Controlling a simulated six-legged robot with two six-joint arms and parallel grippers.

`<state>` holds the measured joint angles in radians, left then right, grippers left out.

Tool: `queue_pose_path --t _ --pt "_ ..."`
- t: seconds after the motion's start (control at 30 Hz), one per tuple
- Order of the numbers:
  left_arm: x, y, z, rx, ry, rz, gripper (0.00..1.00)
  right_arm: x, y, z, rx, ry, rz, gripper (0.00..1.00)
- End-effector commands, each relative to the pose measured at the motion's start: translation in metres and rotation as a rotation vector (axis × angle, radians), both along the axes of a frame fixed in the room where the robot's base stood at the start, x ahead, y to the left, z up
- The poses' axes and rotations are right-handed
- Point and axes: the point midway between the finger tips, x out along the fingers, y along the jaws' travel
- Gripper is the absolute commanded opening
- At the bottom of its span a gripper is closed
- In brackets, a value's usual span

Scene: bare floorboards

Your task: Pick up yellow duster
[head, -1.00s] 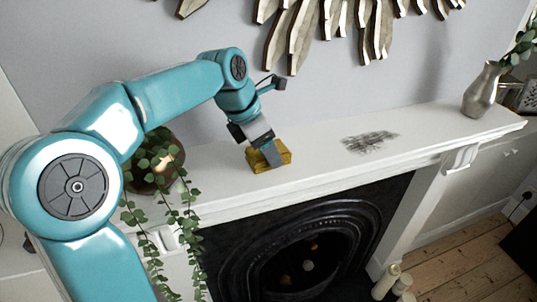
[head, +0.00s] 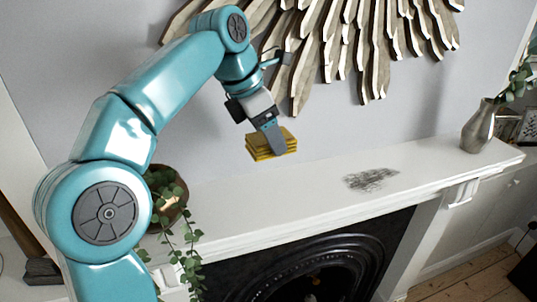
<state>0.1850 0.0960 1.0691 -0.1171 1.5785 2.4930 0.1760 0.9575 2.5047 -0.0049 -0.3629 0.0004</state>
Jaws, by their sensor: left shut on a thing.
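The yellow duster (head: 262,147) is a small, layered yellow block in the middle of the head view. My left gripper (head: 275,142) is shut on it and holds it in the air above the white mantelpiece. The near finger lies across the duster's front and covers part of it. The far finger is hidden. A clear gap shows between the duster and the mantelpiece top. My right gripper is not in view.
The white mantelpiece (head: 290,197) has a dark scribbled smudge (head: 371,179) on it. A trailing plant (head: 168,200) stands at its left, a silver vase (head: 480,127) at its right end. A wooden wall decoration (head: 370,45) hangs close behind my arm. The fireplace (head: 310,265) is below.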

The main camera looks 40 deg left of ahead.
Motion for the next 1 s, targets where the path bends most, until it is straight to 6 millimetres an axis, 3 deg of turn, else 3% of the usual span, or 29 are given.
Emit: queue_pose_path --t 0.07,0.4,1.0 --pt "0.001 0.0 0.02 0.001 -0.002 -0.001 0.38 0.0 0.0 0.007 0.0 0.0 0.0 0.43" --pt "0.002 0.001 0.052 0.001 0.0 -0.002 0.38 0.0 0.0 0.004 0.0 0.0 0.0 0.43" --pt "0.0 0.0 0.069 0.0 0.001 -0.001 0.38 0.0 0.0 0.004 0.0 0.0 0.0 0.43"
